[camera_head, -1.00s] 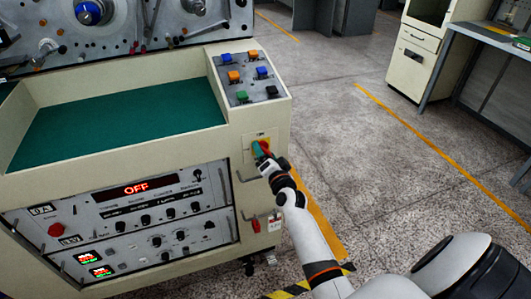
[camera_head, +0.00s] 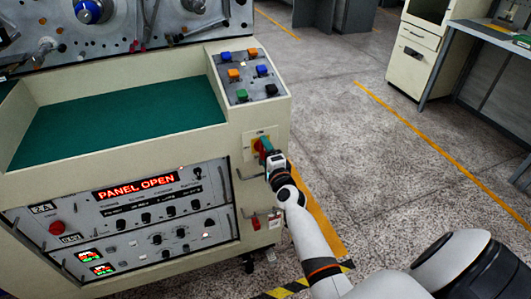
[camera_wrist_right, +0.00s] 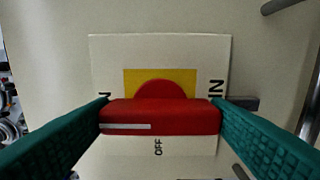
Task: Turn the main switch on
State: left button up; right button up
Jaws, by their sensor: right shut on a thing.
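The main switch (camera_head: 255,144) is a red rotary handle on a yellow and white plate at the right of the cream machine's front. In the right wrist view the red handle (camera_wrist_right: 160,116) lies straight across the picture, with the word OFF on the plate below it. My right gripper (camera_head: 265,147) is at the switch, its teal fingers one on each end of the handle and shut on it. The display (camera_head: 136,187) on the machine's front is lit red and reads PANEL OPEN. My left gripper is not in view.
A metal bar handle (camera_head: 248,175) sticks out just below the switch. Colored push buttons (camera_head: 248,77) sit on the sloped panel above. A green recessed tray top (camera_head: 120,120) is to the left. The floor to the right is open up to a cream cabinet (camera_head: 418,60).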

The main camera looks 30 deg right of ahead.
dwell(0.5)
jog(key=o, duration=1)
jog(key=v, duration=1.2)
